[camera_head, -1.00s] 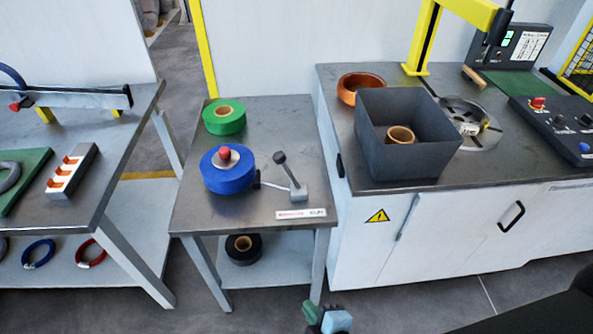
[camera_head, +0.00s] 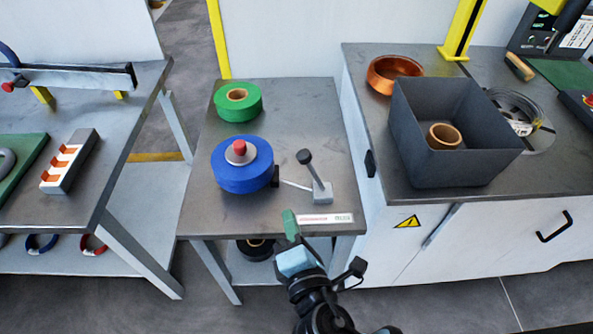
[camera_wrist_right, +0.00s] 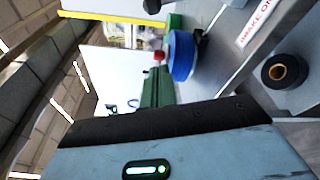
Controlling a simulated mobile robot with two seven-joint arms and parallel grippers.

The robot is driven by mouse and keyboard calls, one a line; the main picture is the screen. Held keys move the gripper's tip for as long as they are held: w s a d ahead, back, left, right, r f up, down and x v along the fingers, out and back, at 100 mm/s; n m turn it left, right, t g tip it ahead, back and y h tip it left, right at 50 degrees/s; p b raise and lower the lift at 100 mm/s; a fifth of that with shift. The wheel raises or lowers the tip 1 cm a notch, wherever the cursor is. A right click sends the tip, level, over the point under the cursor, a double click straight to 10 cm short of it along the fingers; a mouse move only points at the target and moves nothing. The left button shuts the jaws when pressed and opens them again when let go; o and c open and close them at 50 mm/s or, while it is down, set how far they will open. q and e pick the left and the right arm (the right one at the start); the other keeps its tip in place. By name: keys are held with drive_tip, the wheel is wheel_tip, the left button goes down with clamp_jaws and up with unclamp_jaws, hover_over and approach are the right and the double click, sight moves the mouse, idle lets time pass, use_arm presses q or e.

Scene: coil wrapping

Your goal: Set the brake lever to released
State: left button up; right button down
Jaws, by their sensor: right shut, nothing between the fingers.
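The brake lever (camera_head: 311,170) has a dark round knob on a grey arm, rising from a grey base near the front right of the small table (camera_head: 300,114). It leans up and to the left in the head view. A thin rod runs from its base toward a blue tape roll (camera_head: 243,178) with a red knob on top. A label strip (camera_head: 325,219) lies in front of the lever. My right gripper (camera_head: 290,226) is shut and empty at the table's front edge, below and left of the lever, apart from it. My left gripper is not in view.
A green tape roll (camera_head: 238,100) stands behind the blue one. A dark roll (camera_wrist_right: 284,72) is on the lower shelf. A dark grey bin (camera_head: 455,168) stands on the cabinet to the right. The small table's back right is clear.

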sight(314, 172)
drive_tip(key=shift+w, duration=0.1)
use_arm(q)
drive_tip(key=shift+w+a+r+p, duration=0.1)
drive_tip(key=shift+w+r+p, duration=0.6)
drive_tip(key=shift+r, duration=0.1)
use_arm(e)
drive_tip(key=w+d, duration=0.1)
drive_tip(key=w, duration=1)
drive_tip(key=shift+w+r, duration=0.2)
drive_tip(key=shift+w, duration=0.05)
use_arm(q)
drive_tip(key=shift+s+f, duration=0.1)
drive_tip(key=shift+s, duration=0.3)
use_arm(e)
drive_tip(key=shift+d, duration=0.15)
drive_tip(key=shift+d, duration=0.1)
